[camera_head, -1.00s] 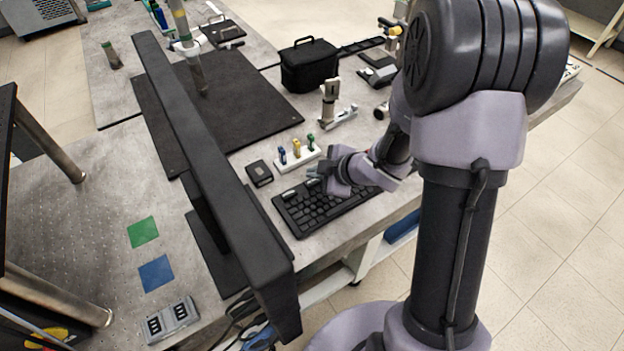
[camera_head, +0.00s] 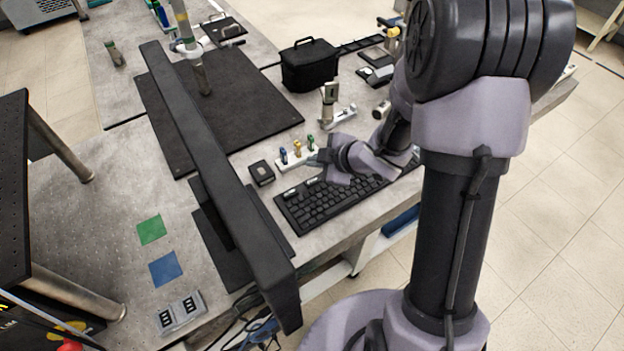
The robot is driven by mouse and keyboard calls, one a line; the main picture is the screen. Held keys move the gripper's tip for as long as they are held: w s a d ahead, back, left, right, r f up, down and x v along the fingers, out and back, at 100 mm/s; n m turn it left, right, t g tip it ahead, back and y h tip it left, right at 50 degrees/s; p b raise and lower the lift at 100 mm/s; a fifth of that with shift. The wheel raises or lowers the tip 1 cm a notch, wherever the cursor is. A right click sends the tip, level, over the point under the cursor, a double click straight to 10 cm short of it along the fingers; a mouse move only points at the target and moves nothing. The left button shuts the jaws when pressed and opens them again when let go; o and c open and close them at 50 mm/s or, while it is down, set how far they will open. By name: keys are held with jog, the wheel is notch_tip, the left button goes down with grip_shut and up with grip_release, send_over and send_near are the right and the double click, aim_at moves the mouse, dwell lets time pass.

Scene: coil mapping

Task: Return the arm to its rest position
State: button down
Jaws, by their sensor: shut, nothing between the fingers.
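My arm rises at the right of the head view and bends down over the table. My gripper (camera_head: 314,161) is small in the picture, just above the far edge of the black keyboard (camera_head: 322,205) and beside the white holder (camera_head: 283,166). Its fingers are shut with nothing held between them. The wrist covers the upper right part of the keyboard. Whether the fingertips touch the holder cannot be told.
The holder carries blue, yellow and green pieces. A small black box (camera_head: 261,173) lies left of it. A monitor (camera_head: 215,170) stands across the table. A black bag (camera_head: 309,66) sits behind. Green (camera_head: 151,229) and blue (camera_head: 165,268) squares lie at left.

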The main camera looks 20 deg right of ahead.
jog(key=s+d+r+m+h, duration=0.2)
jog(key=d+r+m+h, duration=0.15)
jog(key=r, duration=0.35)
jog(key=s+d+r+m+h, duration=0.2)
jog(key=d+r+m, duration=0.1)
jog(key=r+m, duration=0.3)
jog(key=s+a+r+m+y, duration=0.1)
jog(key=s+a+r+m, duration=0.1)
jog(key=s, duration=0.4)
jog(key=s+a+r+m+g+y, duration=0.1)
jog(key=s+a+r+m, duration=0.2)
jog(key=s, duration=0.4)
jog(key=s+a+r+m+g+y, duration=0.1)
jog(key=s+a+r+m, duration=0.1)
jog(key=s+a+m, duration=0.3)
jog(key=shift+s+a+r, duration=0.4)
jog(key=shift+s+a, duration=0.1)
jog(key=shift+s, duration=0.65)
